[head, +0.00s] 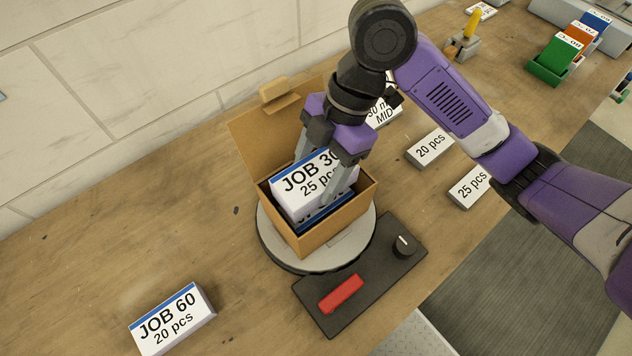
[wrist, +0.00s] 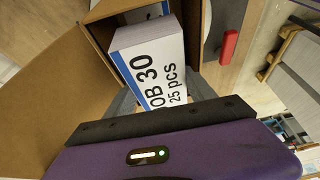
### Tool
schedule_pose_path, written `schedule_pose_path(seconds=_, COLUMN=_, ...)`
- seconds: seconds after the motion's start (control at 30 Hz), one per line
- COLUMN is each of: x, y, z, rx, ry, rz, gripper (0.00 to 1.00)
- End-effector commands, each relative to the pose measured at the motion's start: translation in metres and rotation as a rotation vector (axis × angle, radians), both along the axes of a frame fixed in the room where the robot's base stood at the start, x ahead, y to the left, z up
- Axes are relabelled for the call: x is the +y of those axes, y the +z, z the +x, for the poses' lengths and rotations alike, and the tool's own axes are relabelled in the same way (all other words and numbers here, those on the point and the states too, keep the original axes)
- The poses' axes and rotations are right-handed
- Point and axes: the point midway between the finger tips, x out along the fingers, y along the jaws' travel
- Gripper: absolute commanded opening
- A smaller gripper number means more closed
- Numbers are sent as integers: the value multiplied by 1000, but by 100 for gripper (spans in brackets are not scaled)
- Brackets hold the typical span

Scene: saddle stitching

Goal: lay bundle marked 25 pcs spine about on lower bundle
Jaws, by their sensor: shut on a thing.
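The bundle marked JOB 30, 25 pcs (head: 305,188) is white with a blue band along one edge. My gripper (head: 327,182) is shut on it, with one finger on each side. The bundle is slightly tilted in the mouth of an open cardboard box (head: 311,240). Below it in the box, a dark blue edge of the lower bundle (head: 325,216) shows; most of that bundle is hidden. In the wrist view, the held bundle (wrist: 147,68) sits between the fingers, with the box wall beside it. I cannot tell whether the two bundles touch.
The box stands on a round grey turntable (head: 275,251) beside a dark panel with a red bar (head: 341,293) and a knob (head: 404,246). A JOB 60 bundle (head: 172,320) lies front left. Two 20 and 25 pcs bundles (head: 430,147) lie right. The raised box flap (head: 255,137) stands behind.

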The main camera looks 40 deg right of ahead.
Motion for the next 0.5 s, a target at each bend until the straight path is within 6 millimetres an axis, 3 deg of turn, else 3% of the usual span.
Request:
schedule_pose_path(seconds=0.3, x=0, y=-33, z=0, rx=2, ry=-2, rz=1, gripper=0)
schedule_pose_path(seconds=0.5, x=0, y=-42, z=0, rx=-1, ry=1, rz=0, gripper=0)
